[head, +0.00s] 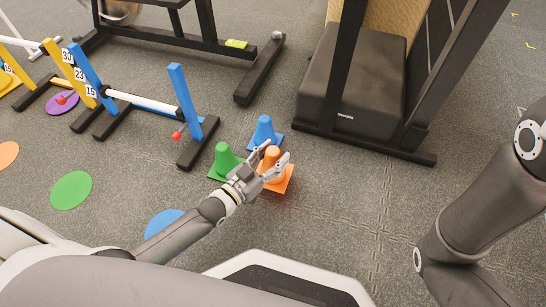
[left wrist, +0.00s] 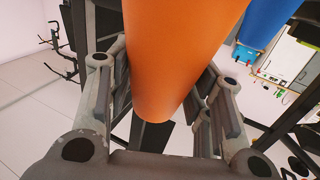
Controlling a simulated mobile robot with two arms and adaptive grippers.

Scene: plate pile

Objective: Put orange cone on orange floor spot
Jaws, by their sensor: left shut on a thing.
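The orange cone (head: 272,156) stands upright on its square base on the grey floor in the head view, close to a green cone and a blue cone. My left gripper (head: 271,158) is shut on the upper part of the orange cone. In the left wrist view the orange cone (left wrist: 180,60) fills the space between the fingers of my left gripper (left wrist: 160,105). The orange floor spot (head: 6,154) lies at the far left edge of the head view, partly cut off. My right arm shows at the right, but its gripper is out of view.
The green cone (head: 224,158) and blue cone (head: 265,130) stand beside the orange one. A green spot (head: 71,190), blue spot (head: 163,222) and purple spot (head: 62,103) lie to the left. Hurdles (head: 145,103) and a black padded machine (head: 352,85) stand behind.

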